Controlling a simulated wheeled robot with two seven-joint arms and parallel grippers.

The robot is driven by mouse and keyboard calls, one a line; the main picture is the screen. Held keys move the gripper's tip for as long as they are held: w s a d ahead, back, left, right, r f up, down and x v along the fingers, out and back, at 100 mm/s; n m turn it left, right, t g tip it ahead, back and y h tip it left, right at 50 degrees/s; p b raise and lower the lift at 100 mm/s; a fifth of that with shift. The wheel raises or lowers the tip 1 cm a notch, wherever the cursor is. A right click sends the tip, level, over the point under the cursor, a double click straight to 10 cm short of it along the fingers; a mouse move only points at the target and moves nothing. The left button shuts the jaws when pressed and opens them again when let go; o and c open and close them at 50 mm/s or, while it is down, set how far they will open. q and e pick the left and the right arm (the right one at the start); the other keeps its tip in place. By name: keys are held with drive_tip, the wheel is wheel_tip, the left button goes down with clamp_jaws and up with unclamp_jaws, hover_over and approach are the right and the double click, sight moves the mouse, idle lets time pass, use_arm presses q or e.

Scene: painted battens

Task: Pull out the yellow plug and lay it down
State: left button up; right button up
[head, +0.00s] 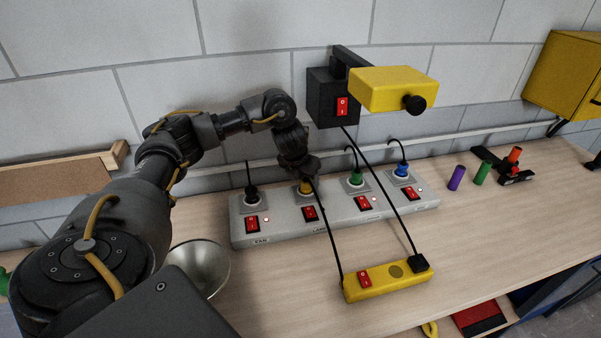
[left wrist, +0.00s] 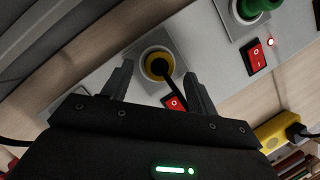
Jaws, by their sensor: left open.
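The yellow plug (head: 305,187) sits in a socket of the long grey power strip (head: 285,229), second from the left, partly hidden under my left gripper (head: 301,172). In the left wrist view the yellow plug (left wrist: 158,65) has a black cord, and the open fingers of my left gripper (left wrist: 158,80) are on either side of it. I cannot tell whether they touch it. My right gripper is not in view.
A black plug (head: 251,193), a green plug (head: 356,178) and a blue plug (head: 402,170) sit in the other sockets. A yellow switch box (head: 385,282) with black cords lies in front.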

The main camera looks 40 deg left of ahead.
sight(305, 182)
use_arm(q)
drive_tip(key=shift+x, duration=1)
drive_tip(key=shift+w+a+f+p, duration=0.15)
drive_tip(key=shift+f+p, duration=0.15)
drive_tip(key=shift+f, duration=0.3)
drive_tip(key=c, duration=1.2)
drive_tip(key=shift+o, duration=0.2)
drive_tip(key=shift+r, duration=0.1)
drive_tip(key=shift+r+p, duration=1.4)
drive_tip(key=shift+r, duration=0.05)
